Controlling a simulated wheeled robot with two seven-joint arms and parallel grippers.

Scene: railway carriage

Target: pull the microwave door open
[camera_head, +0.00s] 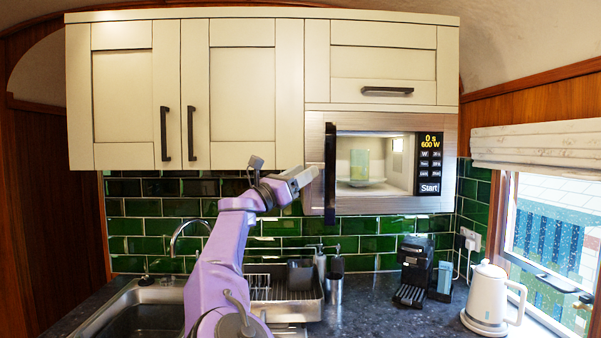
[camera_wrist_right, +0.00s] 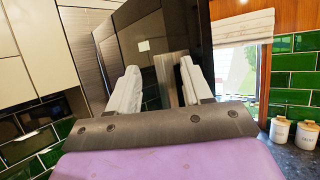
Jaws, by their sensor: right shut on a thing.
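The microwave (camera_head: 380,205) is built into the upper cabinets, right of the middle in the head view. Its door (camera_head: 330,190) stands swung out, seen nearly edge-on as a dark upright strip at the left of the lit cavity. My right gripper (camera_head: 312,174) is at the outer, left side of the door. In the right wrist view my right gripper (camera_wrist_right: 160,70) has its fingers around the upright metal handle (camera_wrist_right: 172,78) on the dark door panel (camera_wrist_right: 150,30). In the head view the grip itself is hard to make out. My left gripper is not in view.
A greenish glass (camera_head: 359,165) stands on a plate inside the microwave. Cream cabinets (camera_head: 240,80) are left and above. Below are a sink (camera_head: 140,318), a dish rack (camera_head: 290,305), a coffee machine (camera_head: 414,265) and a white kettle (camera_head: 487,295). Space before the cavity looks clear.

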